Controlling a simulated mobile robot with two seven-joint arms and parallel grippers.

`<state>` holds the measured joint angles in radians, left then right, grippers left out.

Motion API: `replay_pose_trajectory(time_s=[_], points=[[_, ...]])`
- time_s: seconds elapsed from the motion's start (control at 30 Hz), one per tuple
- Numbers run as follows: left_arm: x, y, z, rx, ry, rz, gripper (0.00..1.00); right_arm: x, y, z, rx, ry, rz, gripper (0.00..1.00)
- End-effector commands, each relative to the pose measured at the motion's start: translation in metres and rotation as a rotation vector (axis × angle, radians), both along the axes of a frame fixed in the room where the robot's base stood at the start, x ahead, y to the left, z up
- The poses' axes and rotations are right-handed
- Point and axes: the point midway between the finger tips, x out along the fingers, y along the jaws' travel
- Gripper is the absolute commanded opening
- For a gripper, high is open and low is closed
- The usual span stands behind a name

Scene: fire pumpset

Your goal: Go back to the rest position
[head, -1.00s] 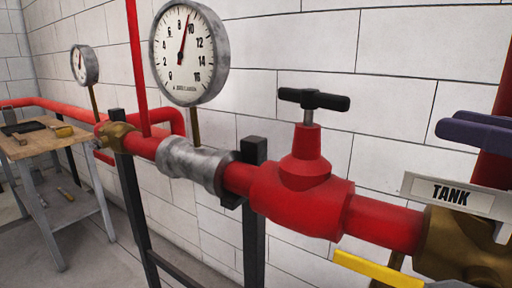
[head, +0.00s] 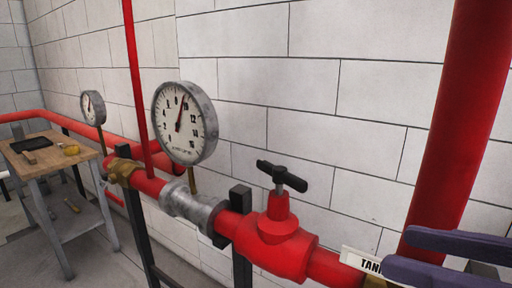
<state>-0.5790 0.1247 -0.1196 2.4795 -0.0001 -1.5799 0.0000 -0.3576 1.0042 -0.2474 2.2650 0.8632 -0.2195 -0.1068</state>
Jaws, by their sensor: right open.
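My right gripper (head: 400,252) comes in at the lower right edge. Its two dark purple fingers are apart, with nothing seen between them. The fingertips are beside the white tank sign (head: 358,261) in the picture and cover part of its lettering. A thick red vertical pipe (head: 455,110) stands behind the fingers. Whether the fingers touch the sign or pipe, I cannot tell. My left gripper is out of view.
A red valve (head: 278,245) with a black T-handle (head: 281,175) sits on the red pipe. A large gauge (head: 184,124) and a small gauge (head: 93,108) stand to the left. A wooden-topped table (head: 70,158) carries tools. White block wall lies behind.

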Motion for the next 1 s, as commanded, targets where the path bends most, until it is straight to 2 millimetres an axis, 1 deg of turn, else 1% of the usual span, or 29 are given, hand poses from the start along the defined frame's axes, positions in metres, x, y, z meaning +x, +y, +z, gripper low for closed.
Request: replay_pose_trajectory(time_s=[0.03,0.07,0.1,0.17,0.2,0.27,0.3,0.37,0.4,0.47,0.5,0.6,0.7,0.8,0.9,1.0], points=[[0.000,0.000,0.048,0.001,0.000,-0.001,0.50,-0.006,0.006,0.038,-0.020,0.033,-0.006,0.50],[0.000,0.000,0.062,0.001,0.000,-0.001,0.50,-0.009,0.008,0.045,-0.039,0.055,-0.011,0.50],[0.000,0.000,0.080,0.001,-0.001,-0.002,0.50,-0.013,0.009,0.053,-0.067,0.084,-0.022,0.50],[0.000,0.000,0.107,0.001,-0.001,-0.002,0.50,-0.019,0.011,0.067,-0.108,0.129,-0.041,0.50],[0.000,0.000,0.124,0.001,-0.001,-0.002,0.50,-0.024,0.011,0.076,-0.135,0.163,-0.057,0.50],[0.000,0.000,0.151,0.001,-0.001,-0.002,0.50,-0.030,0.009,0.090,-0.177,0.214,-0.086,0.50],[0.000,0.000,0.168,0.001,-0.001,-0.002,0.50,-0.034,0.007,0.100,-0.204,0.249,-0.110,0.50],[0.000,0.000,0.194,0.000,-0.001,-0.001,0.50,-0.042,0.003,0.115,-0.243,0.308,-0.149,0.50],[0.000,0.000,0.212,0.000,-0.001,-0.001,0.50,-0.047,0.000,0.125,-0.266,0.349,-0.178,0.50],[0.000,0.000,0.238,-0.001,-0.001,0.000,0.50,-0.057,-0.006,0.141,-0.304,0.416,-0.225,0.50],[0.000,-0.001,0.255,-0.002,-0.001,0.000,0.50,-0.064,-0.011,0.153,-0.326,0.462,-0.260,0.50],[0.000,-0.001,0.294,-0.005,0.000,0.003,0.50,-0.084,-0.023,0.178,-0.373,0.584,-0.346,0.50],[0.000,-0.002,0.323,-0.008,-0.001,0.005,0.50,-0.104,-0.033,0.198,-0.410,0.698,-0.424,0.50],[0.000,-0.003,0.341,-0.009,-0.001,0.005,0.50,-0.121,-0.040,0.211,-0.432,0.784,-0.481,0.50],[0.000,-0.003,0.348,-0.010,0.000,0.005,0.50,-0.132,-0.043,0.216,-0.444,0.838,-0.513,0.50],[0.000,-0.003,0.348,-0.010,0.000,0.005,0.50,-0.136,-0.045,0.215,-0.451,0.859,-0.526,0.50]])
